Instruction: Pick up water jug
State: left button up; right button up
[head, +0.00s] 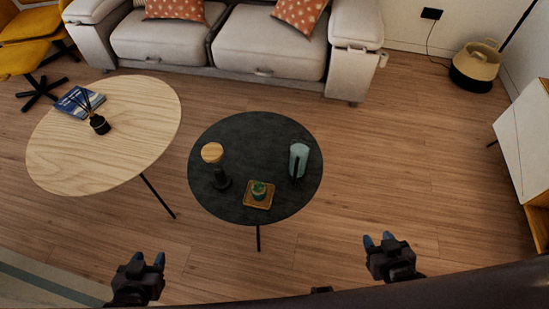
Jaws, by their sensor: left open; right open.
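The water jug is most likely the pale teal, translucent vessel (299,158) with a dark vertical part on its front. It stands upright on the right side of the round dark table (240,138). My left gripper (149,260) is open and empty at the bottom left, in front of the tables. My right gripper (379,239) is open and empty at the lower right, nearer to me than the jug and to its right. Neither gripper touches anything.
On the dark table are a wooden-topped dark item (212,153) and a small wooden tray (259,204) with a green item (259,189). A light wood table (140,110) adjoins at left. A sofa (270,45) stands behind. A cabinet (525,140) is at right. Floor between is clear.

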aim_at(300, 148)
jog(key=i+l+u, duration=0.1)
jog(key=l+u, duration=1)
jog(key=l, duration=0.9)
jog(key=k+l+u, duration=0.15)
jog(key=l, duration=0.25)
jog(key=k+l, duration=0.1)
jog(key=l, duration=0.35)
jog(key=l+u, duration=0.1)
jog(key=l, duration=0.35)
jog(key=k+l, duration=0.1)
jog(key=l, duration=0.3)
jog(key=k+l, duration=0.1)
jog(key=l, duration=0.3)
jog(key=k+l, duration=0.1)
jog(key=l, duration=0.3)
jog(key=k+l, duration=0.1)
jog(key=l, duration=0.3)
